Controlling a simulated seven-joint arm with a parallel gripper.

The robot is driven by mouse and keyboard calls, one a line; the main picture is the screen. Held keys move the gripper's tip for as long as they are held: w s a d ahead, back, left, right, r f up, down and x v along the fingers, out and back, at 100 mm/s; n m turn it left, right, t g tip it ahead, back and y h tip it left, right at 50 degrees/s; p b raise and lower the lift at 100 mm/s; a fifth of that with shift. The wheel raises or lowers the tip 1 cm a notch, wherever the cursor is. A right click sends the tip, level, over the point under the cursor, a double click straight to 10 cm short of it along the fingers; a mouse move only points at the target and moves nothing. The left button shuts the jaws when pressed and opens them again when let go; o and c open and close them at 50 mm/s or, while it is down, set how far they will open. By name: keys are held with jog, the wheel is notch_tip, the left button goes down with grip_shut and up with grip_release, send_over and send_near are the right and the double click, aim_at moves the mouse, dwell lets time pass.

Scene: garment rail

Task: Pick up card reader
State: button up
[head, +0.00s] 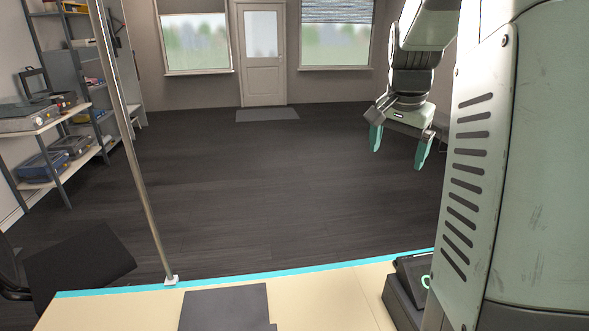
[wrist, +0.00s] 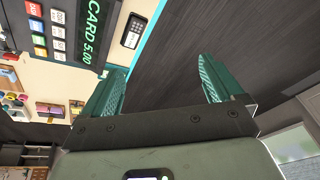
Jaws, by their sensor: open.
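The card reader looks to be the small dark handheld device with a pale keypad (wrist: 133,31) in the wrist view. It lies on the pale counter top near the turquoise edge strip, beside the till. My gripper (head: 399,150) is open and empty, with green fingers spread and pointing down. It hangs beyond the counter's edge at the right of the head view. In the wrist view my gripper (wrist: 160,72) has nothing between its fingers, and the card reader is apart from them, ahead and to the left. I cannot make out the card reader in the head view.
A till (wrist: 75,30) with coloured keys and a "CARD 5.00" display stands close beside the card reader. The counter (head: 330,295) has a dark mat (head: 225,308) and a metal pole (head: 135,150) at its edge. Shelves (head: 65,130) stand far left. Open floor lies beyond.

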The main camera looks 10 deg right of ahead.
jog(key=w+d+f+m+g, duration=0.1)
jog(key=d+f+m, duration=0.1)
jog(key=d+f, duration=0.4)
jog(key=w+d+f+m+g+y, duration=0.1)
jog(key=d+f+m, duration=0.2)
jog(key=f, duration=1.2)
jog(key=w+d+f+m, duration=0.2)
jog(key=d+f, duration=0.6)
jog(key=f, duration=0.3)
jog(key=shift+d+f+m+g+y, duration=0.2)
jog(key=shift+d+m+g+y, duration=0.1)
jog(key=shift+g, duration=0.1)
jog(key=f, duration=0.6)
jog(key=shift+d+f, duration=0.2)
jog(key=shift+d, duration=0.1)
jog(key=shift+w, duration=0.1)
jog(key=c, duration=1.3)
notch_tip(320, 180, up, 15)
